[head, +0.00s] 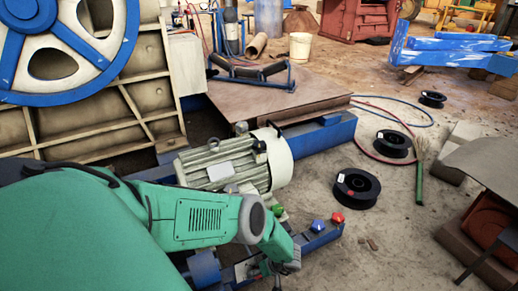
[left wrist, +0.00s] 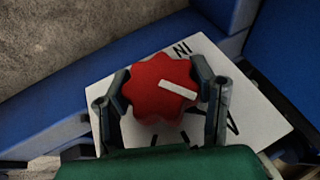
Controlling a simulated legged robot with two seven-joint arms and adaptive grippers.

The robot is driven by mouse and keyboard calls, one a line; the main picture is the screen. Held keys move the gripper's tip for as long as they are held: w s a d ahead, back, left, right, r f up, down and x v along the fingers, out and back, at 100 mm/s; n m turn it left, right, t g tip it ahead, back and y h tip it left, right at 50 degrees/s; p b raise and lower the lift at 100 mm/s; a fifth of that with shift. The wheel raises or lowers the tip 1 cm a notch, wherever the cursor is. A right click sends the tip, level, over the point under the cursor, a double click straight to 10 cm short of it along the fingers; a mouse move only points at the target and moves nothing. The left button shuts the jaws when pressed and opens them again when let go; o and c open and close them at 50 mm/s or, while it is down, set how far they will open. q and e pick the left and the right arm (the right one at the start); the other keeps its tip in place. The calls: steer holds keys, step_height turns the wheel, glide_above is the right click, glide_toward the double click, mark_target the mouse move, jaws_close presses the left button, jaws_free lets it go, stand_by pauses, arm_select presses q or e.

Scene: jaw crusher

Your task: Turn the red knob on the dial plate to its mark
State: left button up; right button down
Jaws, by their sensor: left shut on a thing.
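The red knob (left wrist: 146,92) has a scalloped rim and a white pointer bar. In the left wrist view the bar points right and slightly down. The knob sits on the white dial plate (left wrist: 104,75), which has black lettering above the knob and dark marks below and to the right. My left gripper (left wrist: 162,76) is shut on the knob, one finger on each side. Its base covers the plate's lower edge. In the head view my left gripper (head: 278,268) is low at the centre, and I cannot make out the gripped knob there. My right gripper is not in view.
A blue knob (head: 318,226), a small red one (head: 338,217) and a green one (head: 277,210) stand near my left gripper. A pale electric motor (head: 222,168) is just behind it. Black spools (head: 356,188) and hoses lie on the floor at right.

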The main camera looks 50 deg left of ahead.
arm_select(q)
steer(key=t+p, duration=0.2)
steer(key=t+h+p, duration=0.1)
steer(key=t+p, duration=0.1)
steer(key=p, duration=0.1)
steer(key=shift+w+r+n, duration=0.1)
steer(key=shift+r+n, duration=0.1)
steer(key=shift+n, duration=0.2)
steer(key=shift+w+f+t+h+p, duration=0.15)
steer(key=shift+t+h+p, duration=0.35)
steer(key=shift+t+p, duration=0.6)
steer(key=shift+n, duration=0.3)
steer(key=o, duration=1.2)
steer(key=shift+f, duration=0.1)
steer(key=shift+d, duration=0.1)
steer(key=shift+d+r, duration=0.35)
steer(key=shift+r, duration=0.25)
steer(key=shift+s+d+r, duration=0.1)
steer(key=shift+s+r, duration=0.3)
steer(key=shift+r, duration=0.3)
steer(key=v, duration=0.9)
